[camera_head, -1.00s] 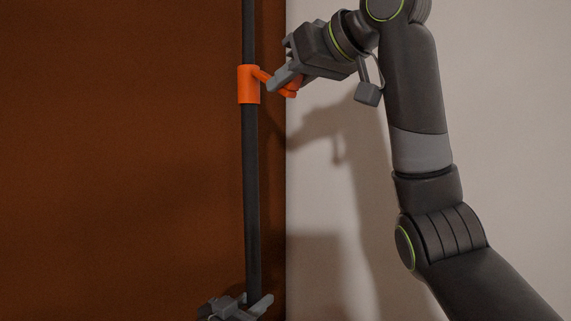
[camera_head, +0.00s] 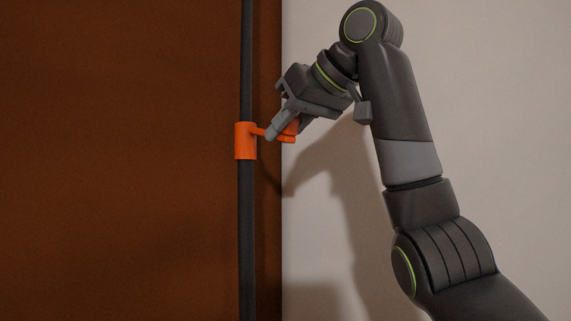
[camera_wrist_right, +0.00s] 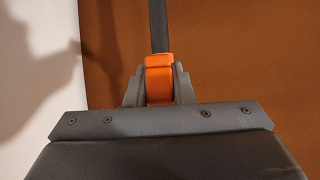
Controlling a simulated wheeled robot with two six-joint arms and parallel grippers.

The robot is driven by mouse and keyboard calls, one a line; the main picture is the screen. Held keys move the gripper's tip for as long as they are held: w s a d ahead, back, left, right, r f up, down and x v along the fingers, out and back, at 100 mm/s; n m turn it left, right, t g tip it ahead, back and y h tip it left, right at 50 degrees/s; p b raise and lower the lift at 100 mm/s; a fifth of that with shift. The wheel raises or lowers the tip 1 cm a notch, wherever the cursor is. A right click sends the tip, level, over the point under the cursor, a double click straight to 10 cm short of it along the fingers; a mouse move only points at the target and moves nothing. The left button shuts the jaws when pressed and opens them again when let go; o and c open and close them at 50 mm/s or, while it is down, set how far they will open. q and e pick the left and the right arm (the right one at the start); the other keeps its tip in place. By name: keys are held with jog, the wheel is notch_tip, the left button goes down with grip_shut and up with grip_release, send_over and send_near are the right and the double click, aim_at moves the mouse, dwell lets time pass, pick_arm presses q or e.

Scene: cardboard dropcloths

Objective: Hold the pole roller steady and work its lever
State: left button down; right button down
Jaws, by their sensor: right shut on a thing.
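The pole roller's dark pole (camera_head: 246,235) stands upright in the head view, running from the top edge to the bottom edge. An orange collar (camera_head: 245,141) sits around it, and an orange lever (camera_head: 289,137) sticks out from the collar to the right, roughly level. My right gripper (camera_head: 282,131) is shut on the lever's outer end. In the right wrist view the orange lever (camera_wrist_right: 159,80) lies between the two grey fingers, with the pole (camera_wrist_right: 158,25) behind it. My left gripper is out of view. The roller head and the pole's ends are not in view.
A brown panel (camera_head: 120,150) fills the left behind the pole, and a pale wall (camera_head: 500,120) fills the right. Shadows of my right arm fall on the wall. No other object stands near the lever.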

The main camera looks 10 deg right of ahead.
jog(key=c, duration=1.2)
grip_release()
jog(key=shift+c, duration=0.2)
jog(key=shift+r, duration=4.9)
jog(key=shift+r, duration=0.1)
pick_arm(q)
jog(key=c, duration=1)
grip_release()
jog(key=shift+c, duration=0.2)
